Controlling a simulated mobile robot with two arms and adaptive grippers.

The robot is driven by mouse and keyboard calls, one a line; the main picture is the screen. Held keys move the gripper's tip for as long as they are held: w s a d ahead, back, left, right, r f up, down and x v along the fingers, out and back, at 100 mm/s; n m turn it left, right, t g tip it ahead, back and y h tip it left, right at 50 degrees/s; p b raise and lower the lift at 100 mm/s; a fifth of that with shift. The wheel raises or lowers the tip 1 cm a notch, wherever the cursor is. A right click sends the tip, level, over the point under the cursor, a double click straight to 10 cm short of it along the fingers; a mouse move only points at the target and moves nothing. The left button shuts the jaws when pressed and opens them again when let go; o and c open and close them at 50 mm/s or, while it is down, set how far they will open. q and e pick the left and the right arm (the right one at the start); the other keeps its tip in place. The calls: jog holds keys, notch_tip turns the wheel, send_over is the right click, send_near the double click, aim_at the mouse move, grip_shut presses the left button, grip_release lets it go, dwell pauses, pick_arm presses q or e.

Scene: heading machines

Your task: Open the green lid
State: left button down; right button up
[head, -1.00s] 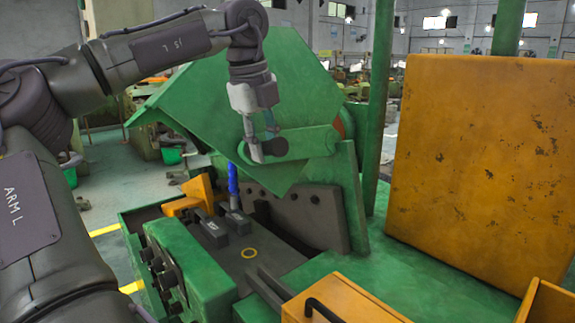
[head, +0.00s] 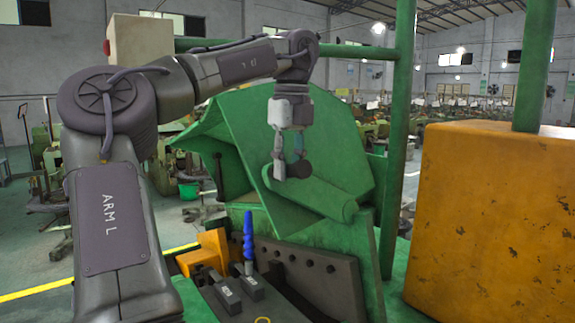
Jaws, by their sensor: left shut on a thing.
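The green lid (head: 235,125) stands tilted up on the green machine, with a gap beneath its left side. A green arm (head: 325,197) with a dark round knob (head: 300,169) lies across the lid's face. My left gripper (head: 288,168) comes down from above and is shut at the knob, its fingertips around or against it. The fingers partly hide the knob. My right gripper is not in the view.
Below the lid are a blue handle (head: 248,235), a dark plate with bolts (head: 310,275) and an orange block (head: 203,252). Open floor lies to the left.

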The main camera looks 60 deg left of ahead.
pick_arm(q)
jog(key=c, duration=1.2)
grip_release()
jog(key=shift+f, duration=0.1)
jog(key=shift+c, duration=0.2)
jog(key=shift+o, duration=1.2)
jog(key=shift+w, duration=0.2)
jog(key=shift+o, duration=0.6)
jog(key=shift+w+f, duration=0.1)
jog(key=shift+w, duration=0.25)
jog(key=shift+s+r, duration=0.2)
jog(key=shift+s, duration=0.05)
jog(key=shift+r, duration=0.3)
jog(key=r, duration=0.5)
jog(key=shift+w+r, duration=0.1)
jog(key=shift+w, duration=0.25)
jog(key=shift+d+r, duration=0.1)
jog(key=shift+r, duration=0.6)
